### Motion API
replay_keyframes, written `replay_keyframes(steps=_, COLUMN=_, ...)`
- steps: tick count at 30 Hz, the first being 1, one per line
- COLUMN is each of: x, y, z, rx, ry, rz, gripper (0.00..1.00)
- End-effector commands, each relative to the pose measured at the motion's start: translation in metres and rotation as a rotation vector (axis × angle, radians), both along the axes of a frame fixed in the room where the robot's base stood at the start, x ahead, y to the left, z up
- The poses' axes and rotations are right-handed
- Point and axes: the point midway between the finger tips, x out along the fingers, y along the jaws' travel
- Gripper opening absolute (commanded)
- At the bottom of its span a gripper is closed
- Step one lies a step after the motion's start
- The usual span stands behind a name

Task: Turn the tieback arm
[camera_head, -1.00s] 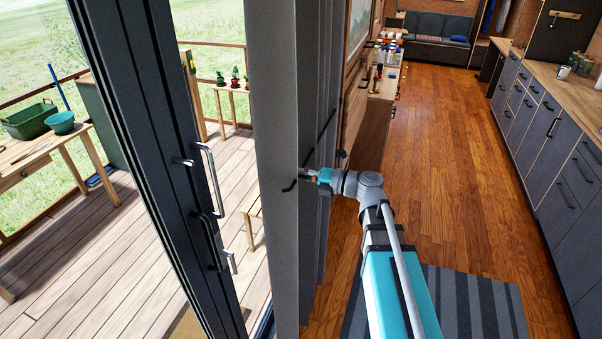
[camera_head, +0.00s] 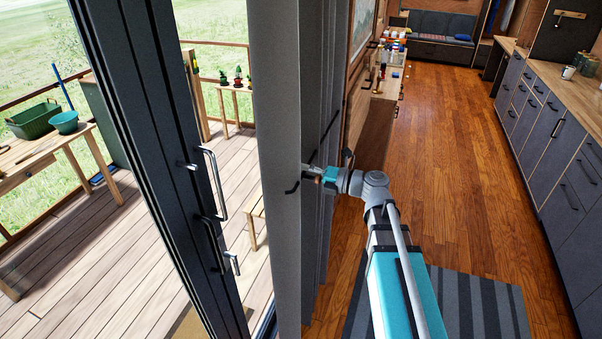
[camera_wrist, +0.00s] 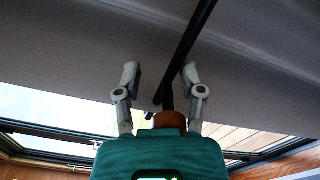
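The tieback arm (camera_head: 327,133) is a thin black rod slanting across the grey curtain (camera_head: 275,90). A black hooked end (camera_head: 292,189) shows at the curtain's near edge. My gripper (camera_head: 310,172) is at the curtain beside the rod, and its fingertips are hard to make out in the head view. In the wrist view my gripper (camera_wrist: 161,78) has its two fingers apart. The black rod (camera_wrist: 190,45) runs down from the top edge between them, its lower end near the orange-brown part of my gripper. I cannot tell whether a finger touches the rod.
A dark glass door frame (camera_head: 150,130) with metal handles (camera_head: 214,185) stands left of the curtain. A wooden sideboard (camera_head: 375,125) with small items is behind my arm. Grey cabinets (camera_head: 560,150) line the right. The wooden floor (camera_head: 450,190) between is clear, with a striped rug (camera_head: 470,300) nearer.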

Motion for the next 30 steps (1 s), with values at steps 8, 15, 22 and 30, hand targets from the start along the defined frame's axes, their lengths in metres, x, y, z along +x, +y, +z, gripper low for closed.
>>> replay_keyframes(steps=8, x=-0.003, y=-0.002, z=-0.001, rx=0.000, ry=0.001, rz=0.005, gripper=0.48)
replay_keyframes(steps=15, x=-0.009, y=-0.017, z=-0.001, rx=-0.001, ry=0.002, rz=0.005, gripper=0.48)
replay_keyframes(steps=22, x=-0.018, y=-0.044, z=-0.001, rx=0.000, ry=0.001, rz=0.001, gripper=0.48)
replay_keyframes(steps=30, x=-0.028, y=-0.076, z=-0.001, rx=0.000, ry=0.001, rz=0.000, gripper=0.48)
